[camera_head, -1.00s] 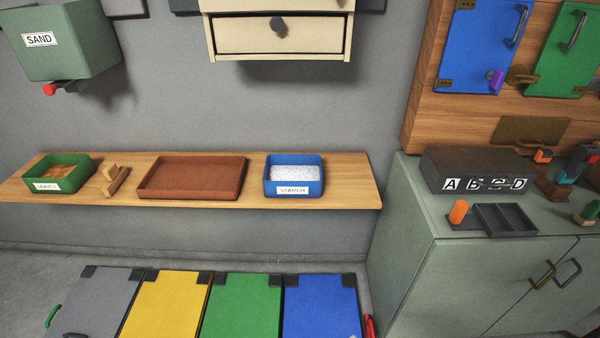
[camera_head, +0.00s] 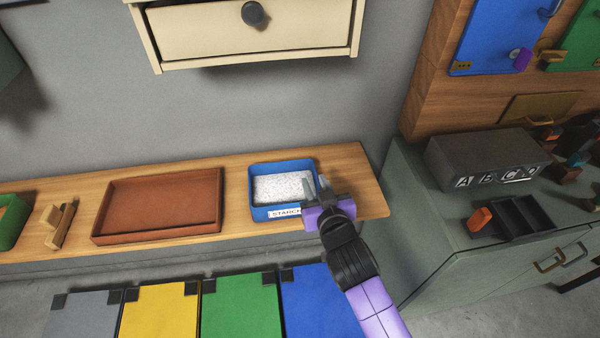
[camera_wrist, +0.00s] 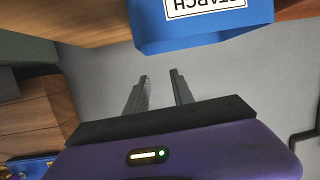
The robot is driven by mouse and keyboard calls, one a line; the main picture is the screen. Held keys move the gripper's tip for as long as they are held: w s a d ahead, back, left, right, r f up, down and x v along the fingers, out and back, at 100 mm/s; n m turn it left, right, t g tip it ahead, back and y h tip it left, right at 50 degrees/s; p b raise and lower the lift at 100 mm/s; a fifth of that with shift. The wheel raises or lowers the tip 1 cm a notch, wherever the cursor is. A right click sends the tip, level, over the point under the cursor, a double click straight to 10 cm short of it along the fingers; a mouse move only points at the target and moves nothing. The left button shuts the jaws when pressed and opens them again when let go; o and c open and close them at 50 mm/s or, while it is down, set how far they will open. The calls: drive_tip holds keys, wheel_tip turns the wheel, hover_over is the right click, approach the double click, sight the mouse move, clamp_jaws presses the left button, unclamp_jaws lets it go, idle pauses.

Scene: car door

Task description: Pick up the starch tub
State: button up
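The starch tub is a blue open box (camera_head: 258,214) filled with white grains, with a white STARCH label on its front. It stands upright near the right end of the wooden shelf (camera_head: 352,170). In the wrist view the tub's blue side (camera_wrist: 200,32) shows upside down at the top, beyond the fingertips. My gripper (camera_head: 316,186) is at the tub's front right corner in the head view and covers part of the label. In the wrist view my gripper (camera_wrist: 161,82) has its two fingers apart with nothing between them. Whether a finger touches the tub I cannot tell.
A brown tray (camera_head: 160,202), a wooden scoop-like piece (camera_head: 59,224) and a green tub (camera_head: 12,220) stand left on the shelf. A cream drawer unit (camera_head: 255,32) hangs above. A grey-green cabinet (camera_head: 430,235) stands close on the right. Coloured lids (camera_head: 240,308) lie below.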

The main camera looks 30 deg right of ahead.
sight(318, 182)
drive_tip(key=f, duration=0.1)
drive_tip(key=d+f+g, duration=0.1)
drive_tip(key=d+f+m, duration=0.1)
drive_tip(key=shift+s+f+g+h, duration=0.15)
drive_tip(key=shift+s+g+h, duration=0.15)
drive_tip(key=shift+s, duration=0.1)
drive_tip(key=shift+x, duration=1.45)
drive_tip(key=shift+p+x, duration=0.6)
drive_tip(key=shift+x, duration=1.8)
drive_tip(key=shift+a+f, duration=0.1)
drive_tip(key=shift+s, duration=0.1)
clamp_jaws()
